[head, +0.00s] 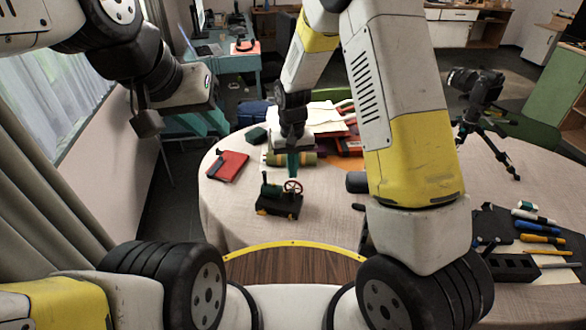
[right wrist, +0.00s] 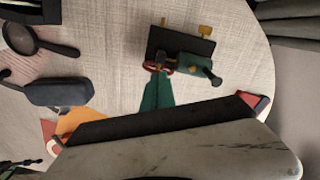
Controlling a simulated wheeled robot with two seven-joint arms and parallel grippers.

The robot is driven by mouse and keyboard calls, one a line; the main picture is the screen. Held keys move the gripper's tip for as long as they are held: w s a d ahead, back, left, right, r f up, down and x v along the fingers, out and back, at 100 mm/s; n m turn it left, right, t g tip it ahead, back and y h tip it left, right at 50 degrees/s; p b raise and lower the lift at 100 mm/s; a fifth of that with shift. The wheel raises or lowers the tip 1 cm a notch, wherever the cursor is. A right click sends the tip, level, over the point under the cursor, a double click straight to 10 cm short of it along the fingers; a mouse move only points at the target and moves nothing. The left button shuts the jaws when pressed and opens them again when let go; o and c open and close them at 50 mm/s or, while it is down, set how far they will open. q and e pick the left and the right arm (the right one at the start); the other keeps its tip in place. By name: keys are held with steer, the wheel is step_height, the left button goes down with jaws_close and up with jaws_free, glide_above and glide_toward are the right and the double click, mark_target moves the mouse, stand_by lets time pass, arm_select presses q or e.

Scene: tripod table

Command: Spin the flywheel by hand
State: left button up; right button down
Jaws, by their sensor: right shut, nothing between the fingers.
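A small model steam engine (head: 278,207) with a black base, green boiler and dark chimney stands on the round table. Its red flywheel (head: 293,187) is on the side facing away from me. My right gripper (head: 293,170) points down just above the flywheel, its teal fingers shut and empty. In the right wrist view, the engine (right wrist: 182,45) lies ahead of the right gripper (right wrist: 158,78), whose tips overlap the red flywheel (right wrist: 151,66). I cannot tell whether they touch. My left gripper (head: 146,122) hangs at the upper left, away from the table; its finger opening is unclear.
A camera on a tripod (head: 478,100) stands at the right, near a black tray (head: 500,232) and several tools. The cloth left of the engine is clear.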

steer(key=shift+f, duration=0.8)
stand_by(0.4)
